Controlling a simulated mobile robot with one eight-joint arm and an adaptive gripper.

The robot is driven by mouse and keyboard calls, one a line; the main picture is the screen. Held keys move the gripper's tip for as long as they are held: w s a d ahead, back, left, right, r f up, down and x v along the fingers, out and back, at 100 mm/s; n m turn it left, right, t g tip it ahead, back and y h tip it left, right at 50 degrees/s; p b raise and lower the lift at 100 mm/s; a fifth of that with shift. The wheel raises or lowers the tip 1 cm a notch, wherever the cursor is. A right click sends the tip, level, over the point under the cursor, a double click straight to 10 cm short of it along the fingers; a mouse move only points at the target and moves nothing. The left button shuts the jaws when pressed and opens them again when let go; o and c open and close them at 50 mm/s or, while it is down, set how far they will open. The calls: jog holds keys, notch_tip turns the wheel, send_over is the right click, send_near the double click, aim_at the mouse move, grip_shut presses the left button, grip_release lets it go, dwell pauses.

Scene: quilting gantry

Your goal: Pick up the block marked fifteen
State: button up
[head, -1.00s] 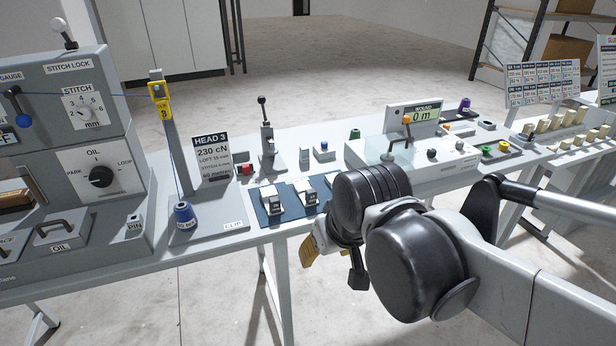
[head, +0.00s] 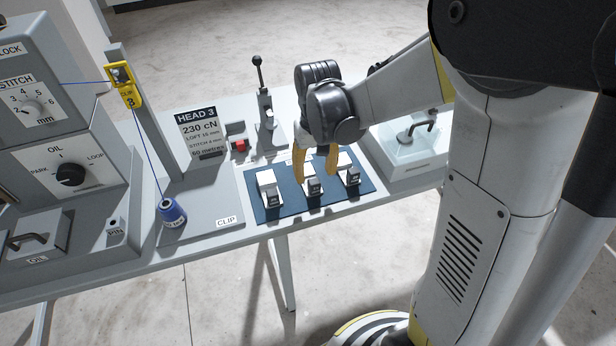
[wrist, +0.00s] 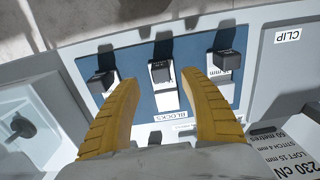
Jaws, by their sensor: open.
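Three white blocks with dark clips or tops stand in a row on a blue mat (head: 284,212): a left one (head: 267,186), a middle one (head: 312,187) and a right one (head: 348,170). In the wrist view, the middle block (wrist: 163,88) shows between the two fingertips (wrist: 158,78), with a block on each side. I cannot tell whether the fingers touch it.
A BLOCKS label (wrist: 170,115) lies at the mat's edge. Left of the mat are a blue thread spool (head: 171,212) and a CLIP label (head: 228,221). Behind are a HEAD 3 sign (head: 201,135), a red button (head: 240,146) and an upright lever (head: 265,95). A clear-sided tray (head: 408,150) stands right.

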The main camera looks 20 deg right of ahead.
aim_at(314, 181)
notch_tip(314, 181, down, 6)
jog(key=b, duration=0.2)
jog(key=shift+w+a+r+b, duration=0.1)
jog(key=shift+w+b, duration=0.05)
jog(key=shift+b, duration=0.25)
jog(key=shift+r, duration=0.1)
grip_shut()
